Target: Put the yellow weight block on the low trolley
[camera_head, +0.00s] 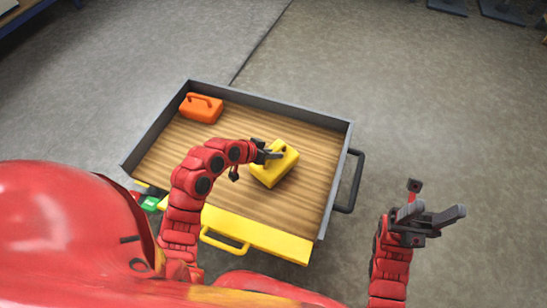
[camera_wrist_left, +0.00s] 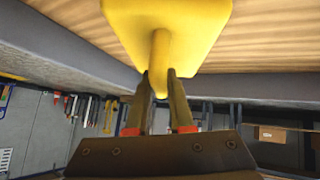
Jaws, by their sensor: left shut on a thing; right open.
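The yellow weight block (camera_head: 274,168) is over the right half of the low trolley (camera_head: 225,215), which has a wooden deck and a grey rim. My left gripper (camera_head: 268,153) is shut on the block's handle. In the left wrist view the fingers (camera_wrist_left: 160,95) close around the yellow handle, with the block (camera_wrist_left: 170,22) beyond it and the wooden deck behind. I cannot tell whether the block touches the deck. My right gripper (camera_head: 425,218) is open and empty, off the trolley's right side above the floor.
A black handle (camera_head: 349,181) sticks out on the right and a yellow handle (camera_head: 224,242) at the near side. The grey floor (camera_head: 430,110) to the right is clear.

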